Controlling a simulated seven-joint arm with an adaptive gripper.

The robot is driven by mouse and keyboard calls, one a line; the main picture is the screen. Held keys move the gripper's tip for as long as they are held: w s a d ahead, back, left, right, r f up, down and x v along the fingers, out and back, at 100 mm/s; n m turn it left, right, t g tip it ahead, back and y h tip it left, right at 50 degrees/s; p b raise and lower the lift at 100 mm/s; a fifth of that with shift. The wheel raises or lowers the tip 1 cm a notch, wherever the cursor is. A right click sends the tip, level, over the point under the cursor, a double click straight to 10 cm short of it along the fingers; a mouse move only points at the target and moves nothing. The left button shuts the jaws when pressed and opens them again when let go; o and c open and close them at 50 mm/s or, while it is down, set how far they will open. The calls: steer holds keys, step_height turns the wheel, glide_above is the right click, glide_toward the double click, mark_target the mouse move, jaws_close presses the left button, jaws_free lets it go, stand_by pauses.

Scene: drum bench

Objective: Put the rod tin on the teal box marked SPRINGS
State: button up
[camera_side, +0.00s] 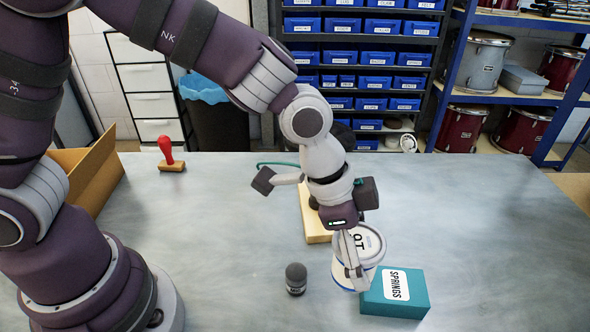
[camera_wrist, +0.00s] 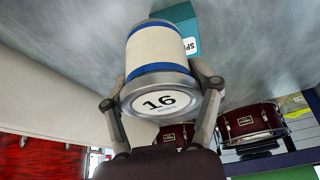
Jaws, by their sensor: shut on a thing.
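A cream tin with blue bands and a pale lid marked with a number (camera_side: 369,243) is held in my gripper (camera_side: 354,262). The wrist view shows the tin (camera_wrist: 155,52) between both fingers (camera_wrist: 163,92), its lid reading 16. The teal box marked SPRINGS (camera_side: 395,293) sits on the bench just right of the tin's lower end. In the wrist view the box (camera_wrist: 185,17) is partly hidden behind the tin. I cannot tell whether the tin touches the box.
A small dark jar (camera_side: 296,279) stands left of the tin. A tan block (camera_side: 315,222) lies behind my gripper. A red-handled stamp (camera_side: 169,154) and an open cardboard box (camera_side: 92,175) are at the back left. The right side of the bench (camera_side: 490,220) is clear.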

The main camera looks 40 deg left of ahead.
steer(key=w+d, duration=0.1)
steer(key=w, duration=0.1)
steer(key=w+d, duration=0.3)
steer(key=shift+w+d+f, duration=0.1)
steer(key=shift+w+f, duration=0.2)
steer(key=shift+f, duration=0.05)
steer(key=shift+w+f, duration=0.1)
steer(key=shift+f, duration=1.65)
steer(key=o, duration=1.3)
steer(key=shift+f, duration=0.1)
steer(key=v, duration=1.2)
steer(key=s+a+r+n+t+y, duration=0.1)
steer(key=s+a+r+n, duration=0.15)
steer(key=a, duration=0.35)
steer(key=s+a+r+n+t+y, duration=0.1)
steer(key=s+a+r+n, duration=0.15)
steer(key=a, duration=0.25)
steer(key=s+a+n, duration=0.2)
steer(key=s+a+n+y, duration=0.1)
steer(key=s+a+n, duration=0.1)
steer(key=a, duration=0.1)
steer(key=s+a+f+n+t, duration=0.1)
steer(key=s+a+n, duration=0.1)
steer(key=s+a, duration=0.1)
steer(key=shift+a+f+y, duration=0.1)
steer(key=shift+a+y, duration=0.15)
steer(key=shift+y, duration=0.15)
